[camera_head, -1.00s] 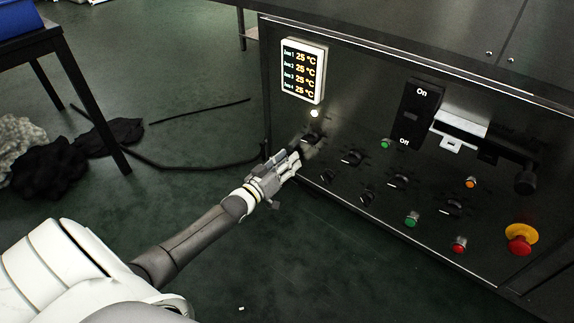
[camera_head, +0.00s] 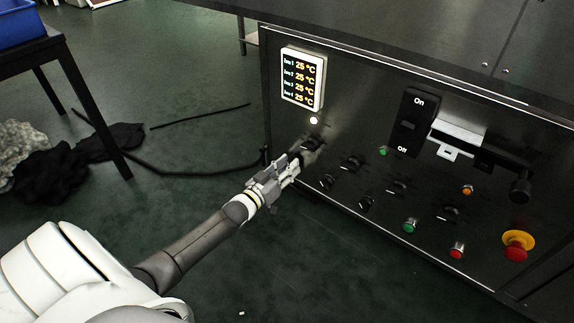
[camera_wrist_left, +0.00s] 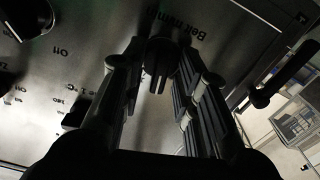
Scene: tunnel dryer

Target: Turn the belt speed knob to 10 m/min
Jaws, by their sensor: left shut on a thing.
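The belt speed knob (camera_wrist_left: 157,68) is dark and sits below the "Belt m/min" lettering in the left wrist view. In the head view it is the upper left knob (camera_head: 312,144) on the dark control panel (camera_head: 345,215), under a small lit lamp. My left gripper (camera_head: 299,157) reaches in from the left and is at this knob. In the left wrist view the fingers (camera_wrist_left: 157,75) stand on both sides of the knob, shut on it. The knob's scale and pointer setting cannot be read. My right gripper is not in view.
Several other knobs (camera_head: 352,163) sit close by on the panel. A display (camera_head: 302,78) reads 25 °C for each zone. An On/Off switch (camera_head: 411,122), green and red buttons, and a red emergency stop (camera_head: 516,253) are farther right. The floor on the left holds a black cable.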

